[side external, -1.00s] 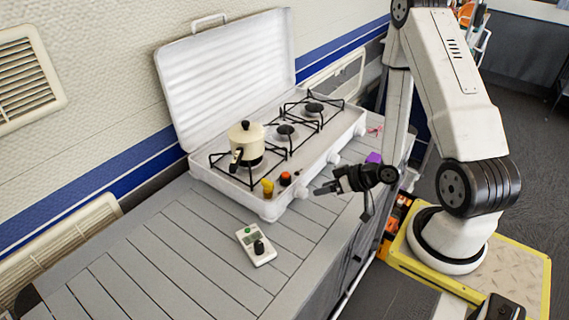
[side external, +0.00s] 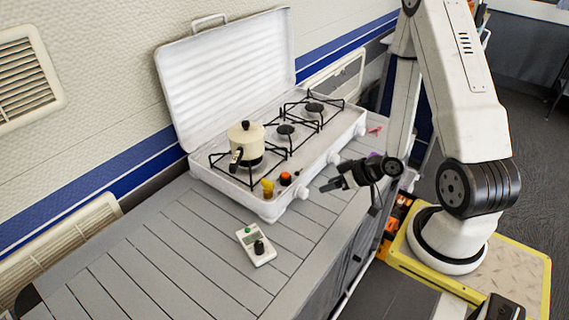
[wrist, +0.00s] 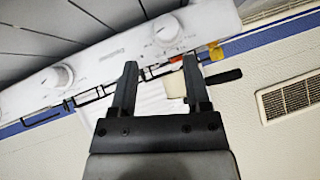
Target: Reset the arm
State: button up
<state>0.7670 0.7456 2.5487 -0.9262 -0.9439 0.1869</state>
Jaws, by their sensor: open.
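My gripper (side external: 331,185) hangs in the air at the front right of the white stove (side external: 262,206), apart from it, pointing left. In the wrist view its two black fingers (wrist: 160,68) are spread apart with nothing held between them. The upper arm links and base stand at the right of the side view.
A cream pot (side external: 247,142) sits on the stove's nearest burner; it also shows in the wrist view (wrist: 175,86). Yellow and orange-topped shakers (side external: 285,179) stand on the stove's front corner. A white device with a black knob (side external: 257,247) lies on the grey slatted counter (side external: 190,262).

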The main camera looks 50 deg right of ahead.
jog(key=a+r+n+g+h, duration=0.1)
jog(key=a+r+g+h, duration=0.1)
jog(key=a+r+g, duration=0.4)
jog(key=a+r, duration=0.5)
jog(key=r, duration=0.1)
jog(key=shift+a+g+h, duration=0.2)
jog(key=shift+g+h, duration=0.1)
jog(key=shift+g, duration=0.1)
dwell(0.8)
